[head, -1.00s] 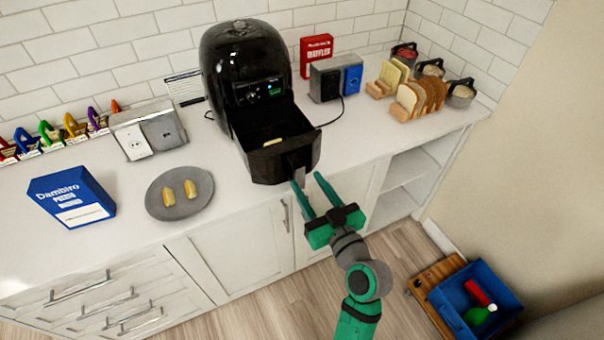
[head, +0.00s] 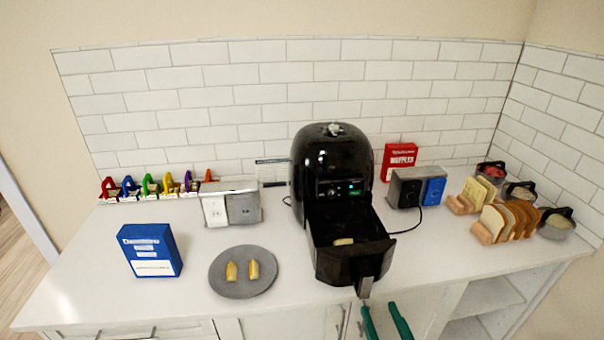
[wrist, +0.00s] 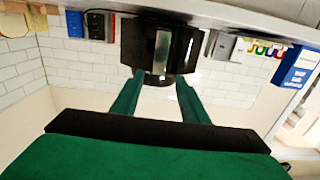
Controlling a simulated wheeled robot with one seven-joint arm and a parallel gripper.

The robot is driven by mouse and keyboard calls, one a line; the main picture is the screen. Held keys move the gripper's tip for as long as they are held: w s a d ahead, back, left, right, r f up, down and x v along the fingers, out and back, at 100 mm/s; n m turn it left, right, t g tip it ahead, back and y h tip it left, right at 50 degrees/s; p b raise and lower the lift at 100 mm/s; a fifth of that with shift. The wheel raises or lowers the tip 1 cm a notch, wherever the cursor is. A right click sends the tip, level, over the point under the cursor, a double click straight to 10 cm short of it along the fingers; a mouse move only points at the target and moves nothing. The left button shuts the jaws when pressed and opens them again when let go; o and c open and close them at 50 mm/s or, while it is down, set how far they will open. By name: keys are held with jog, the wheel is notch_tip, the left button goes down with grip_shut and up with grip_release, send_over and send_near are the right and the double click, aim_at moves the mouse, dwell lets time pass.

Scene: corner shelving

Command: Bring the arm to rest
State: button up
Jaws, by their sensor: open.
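My gripper (head: 387,322) shows at the bottom edge of the head view as two green fingers. They are apart, with nothing between them. The rest of the arm is out of the head view. In the wrist view my gripper (wrist: 157,98) is also open, its green fingers pointing toward the black air fryer (wrist: 185,50). In the head view the air fryer (head: 325,160) stands on the counter with its drawer (head: 335,265) pulled out. A small yellow piece (head: 343,241) lies in the drawer. The fingertips are just in front of and below the drawer handle (head: 364,286), apart from it.
A grey plate (head: 225,285) with two yellow pieces lies left of the air fryer, near a blue box (head: 150,250). Bread racks (head: 486,231) and lidded pots stand at the right. The counter (head: 430,260) right of the drawer is clear.

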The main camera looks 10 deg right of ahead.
jog(key=s+a+f+m+g+h, duration=0.1)
jog(key=s+a+f+m+g, duration=0.1)
jog(key=s+a+f, duration=0.45)
jog(key=s+a+f+m+g+h, duration=0.15)
jog(key=a+f, duration=0.25)
jog(key=f, duration=0.5)
jog(key=s+a+n+y, duration=0.3)
jog(key=s+a+n, duration=0.1)
jog(key=s+a, duration=1)
jog(key=s+t, duration=0.1)
jog(key=s, duration=0.1)
jog(key=shift+s, duration=0.3)
